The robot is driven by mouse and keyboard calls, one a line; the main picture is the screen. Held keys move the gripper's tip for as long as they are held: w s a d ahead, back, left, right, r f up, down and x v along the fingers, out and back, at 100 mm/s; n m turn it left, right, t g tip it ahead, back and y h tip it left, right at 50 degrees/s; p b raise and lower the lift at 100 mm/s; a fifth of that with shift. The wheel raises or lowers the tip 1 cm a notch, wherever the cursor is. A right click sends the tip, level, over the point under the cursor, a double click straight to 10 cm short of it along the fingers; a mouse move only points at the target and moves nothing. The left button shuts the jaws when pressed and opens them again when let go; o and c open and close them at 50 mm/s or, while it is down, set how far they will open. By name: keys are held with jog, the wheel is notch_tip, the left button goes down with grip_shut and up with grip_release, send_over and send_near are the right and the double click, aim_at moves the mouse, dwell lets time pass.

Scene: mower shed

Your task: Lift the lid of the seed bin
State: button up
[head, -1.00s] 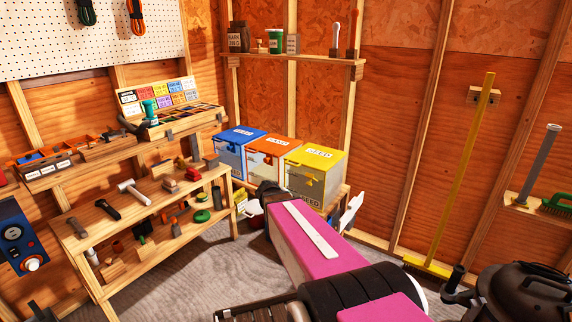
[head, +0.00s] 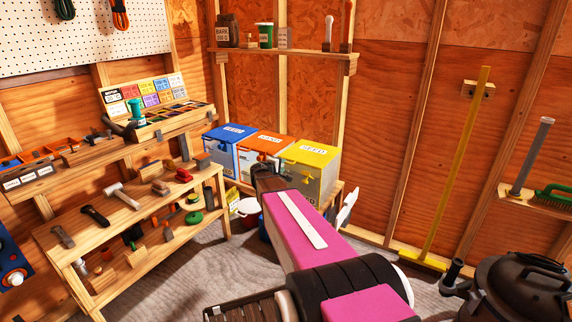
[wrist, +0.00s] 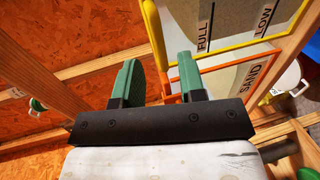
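The seed bin (head: 315,180) is the grey bin with a yellow lid (head: 311,152) at the right end of a row of three. Its label looks like SEED, and its lid is down. My gripper (wrist: 159,60) is open, its two green fingers apart with nothing held between them. In the wrist view the yellow edge (wrist: 155,32) of a bin with FULL and LOW marks runs behind the gap between the fingers. In the head view my arm hides the fingertips and part of the bin fronts; the wrist end is in front of the bins.
The orange-lidded bin (head: 265,143) and the blue-lidded bin (head: 231,131) stand close on the left. A workbench (head: 140,213) with several tools is further left. A wall shelf (head: 285,53) hangs above the bins. A yellow-handled tool (head: 455,170) leans at right, near a black grill (head: 520,285).

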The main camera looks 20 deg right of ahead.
jog(key=shift+x, duration=2.6)
grip_shut()
